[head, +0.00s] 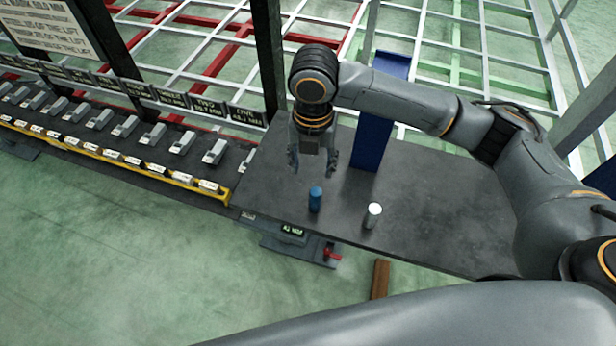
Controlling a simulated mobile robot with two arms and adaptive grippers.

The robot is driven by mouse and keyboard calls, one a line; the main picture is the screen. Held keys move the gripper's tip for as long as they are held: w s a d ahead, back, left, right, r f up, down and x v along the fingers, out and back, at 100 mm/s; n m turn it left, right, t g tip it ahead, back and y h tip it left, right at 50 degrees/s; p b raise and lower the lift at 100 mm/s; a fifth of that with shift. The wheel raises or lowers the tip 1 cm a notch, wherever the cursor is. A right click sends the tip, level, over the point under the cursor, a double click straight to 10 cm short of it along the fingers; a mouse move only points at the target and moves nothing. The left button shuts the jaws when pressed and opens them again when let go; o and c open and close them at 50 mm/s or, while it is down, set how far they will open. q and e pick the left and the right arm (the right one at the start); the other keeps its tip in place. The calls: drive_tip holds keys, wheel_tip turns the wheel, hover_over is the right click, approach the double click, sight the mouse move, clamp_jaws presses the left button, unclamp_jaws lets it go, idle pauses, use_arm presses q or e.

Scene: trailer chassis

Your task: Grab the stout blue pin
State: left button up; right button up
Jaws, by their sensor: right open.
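The stout blue pin (315,199) stands upright on the dark table (440,216), near its front edge. A pale silver-white pin (372,215) stands upright to its right, apart from it. My right gripper (312,168) points down over the table, just behind and above the blue pin in the picture. Its fingers are apart with nothing between them, and it does not appear to touch the pin. My left gripper is out of view.
At left, a long rack (120,140) holds several grey blocks with labels and a yellow front rail. Red, white and green chassis frames lie behind. The table's right part is clear.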

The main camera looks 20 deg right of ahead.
sight(316, 191)
drive_tip(key=f, duration=0.4)
drive_tip(key=f+p, duration=0.1)
drive_tip(key=f, duration=0.2)
drive_tip(key=shift+s+d+f, duration=0.1)
drive_tip(key=shift+s, duration=0.3)
drive_tip(key=shift+w+f, duration=0.15)
drive_tip(key=shift+f, duration=0.2)
drive_tip(key=shift+w+d+f+p, duration=0.2)
drive_tip(key=shift+f+p, duration=0.15)
drive_tip(key=shift+f, duration=0.25)
drive_tip(key=shift+w+d+f+p, duration=0.1)
drive_tip(key=shift+d+f+p, duration=0.15)
drive_tip(key=shift+f, duration=0.3)
wheel_tip(316, 191, down, 2)
drive_tip(key=shift+d+f, duration=0.1)
drive_tip(key=shift+f, duration=0.35)
drive_tip(key=shift+c, duration=0.4)
clamp_jaws()
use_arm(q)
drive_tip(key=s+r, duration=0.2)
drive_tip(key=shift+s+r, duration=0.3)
